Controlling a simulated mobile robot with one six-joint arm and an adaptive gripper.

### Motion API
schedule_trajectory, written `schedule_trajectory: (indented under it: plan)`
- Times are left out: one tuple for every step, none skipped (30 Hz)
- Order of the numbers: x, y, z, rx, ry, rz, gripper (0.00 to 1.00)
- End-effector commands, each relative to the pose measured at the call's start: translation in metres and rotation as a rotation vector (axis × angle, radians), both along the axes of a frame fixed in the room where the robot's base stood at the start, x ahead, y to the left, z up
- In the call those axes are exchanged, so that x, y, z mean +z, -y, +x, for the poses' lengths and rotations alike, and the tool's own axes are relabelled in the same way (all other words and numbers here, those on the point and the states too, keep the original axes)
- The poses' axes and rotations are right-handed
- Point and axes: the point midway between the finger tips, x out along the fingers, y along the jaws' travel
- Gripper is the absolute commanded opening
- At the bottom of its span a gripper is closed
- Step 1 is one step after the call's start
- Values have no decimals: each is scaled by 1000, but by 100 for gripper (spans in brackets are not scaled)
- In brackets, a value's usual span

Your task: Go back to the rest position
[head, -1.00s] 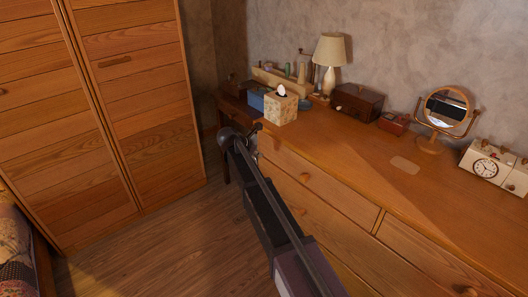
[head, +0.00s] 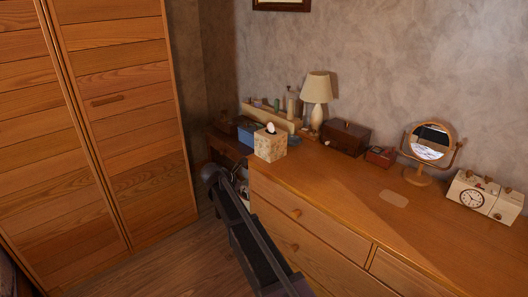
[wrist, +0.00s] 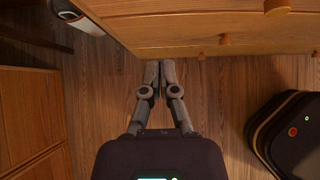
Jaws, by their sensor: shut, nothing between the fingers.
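My gripper (wrist: 159,78) is shut and empty in the wrist view. Its two fingers point toward the front of the wooden dresser (wrist: 180,30), above the wood floor, and the fingertips meet. In the head view my arm reaches forward beside the left end of the dresser (head: 330,235), and the fingers are hidden behind the arm.
A wardrobe (head: 120,110) stands at left. The dresser top holds a tissue box (head: 270,146), lamp (head: 316,95), dark wooden box (head: 346,136), small red box (head: 380,156), round mirror (head: 431,143) and clock (head: 478,198). Floor (head: 150,268) shows between wardrobe and dresser.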

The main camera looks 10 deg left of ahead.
Motion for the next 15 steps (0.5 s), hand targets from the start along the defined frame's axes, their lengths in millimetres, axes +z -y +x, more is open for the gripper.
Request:
schedule_trajectory:
  plan:
    - [0,3,-1,-6,1,4,0]
    - [-1,5,-1,-13,1,9,0]
    - [-1,9,-3,-26,3,18,0]
    - [-2,13,-4,-38,5,27,0]
    - [-3,17,-6,-53,6,38,0]
    - [-4,25,-8,-80,10,58,0]
    - [-5,31,-11,-103,14,74,0]
    - [-6,39,-13,-131,17,93,0]
    - [-8,51,-18,-172,23,122,0]
    - [-10,60,-21,-207,29,145,0]
    - [-12,70,-25,-246,34,172,0]
    - [-14,84,-31,-303,44,209,0]
    - [-16,94,-36,-349,51,239,0]
    - [-18,106,-42,-396,58,268,0]
    - [-20,120,-49,-463,67,308,0]
